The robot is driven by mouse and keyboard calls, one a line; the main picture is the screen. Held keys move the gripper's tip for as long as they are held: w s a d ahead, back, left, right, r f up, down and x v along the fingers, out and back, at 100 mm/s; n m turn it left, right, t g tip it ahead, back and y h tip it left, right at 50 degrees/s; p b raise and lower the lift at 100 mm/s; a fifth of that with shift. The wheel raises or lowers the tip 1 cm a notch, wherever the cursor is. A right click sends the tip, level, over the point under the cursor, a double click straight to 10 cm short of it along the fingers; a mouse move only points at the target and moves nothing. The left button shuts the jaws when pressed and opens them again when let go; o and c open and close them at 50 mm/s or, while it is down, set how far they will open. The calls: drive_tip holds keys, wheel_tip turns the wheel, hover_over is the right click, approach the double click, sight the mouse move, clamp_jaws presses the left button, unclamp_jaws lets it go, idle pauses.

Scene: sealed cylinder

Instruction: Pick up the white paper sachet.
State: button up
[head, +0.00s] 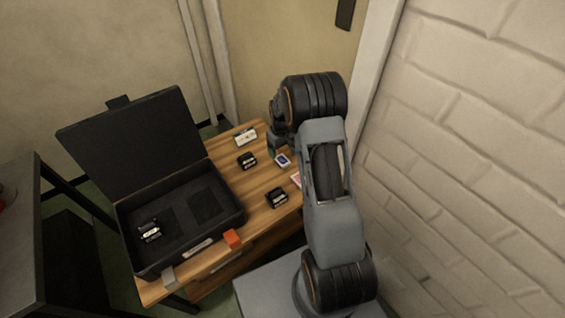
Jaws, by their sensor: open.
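Small white items lie on the wooden table, and I cannot tell for sure which is the paper sachet. One is a small flat white piece with a blue patch (283,160), just below my gripper in the picture. Another is a larger white packet with dark marks (246,137), near the table's far edge, left of my gripper. A pale, pinkish piece (296,180) is partly hidden behind my arm. My gripper (277,145) hangs over the far right part of the table, small and dark in this view. It is open, and I see nothing held in it.
Two black blocks (247,161) (277,198) lie on the wood. An orange block (233,239) is at the case's front. A brick wall (470,150) stands right.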

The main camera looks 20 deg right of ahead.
sight(281, 159)
wheel_tip(281, 159, down, 5)
drive_tip(key=shift+a+f+b, duration=0.1)
drive_tip(key=shift+f+b, duration=0.05)
drive_tip(key=shift+b, duration=1.05)
drive_tip(key=c, duration=1)
drive_tip(key=shift+r, duration=0.2)
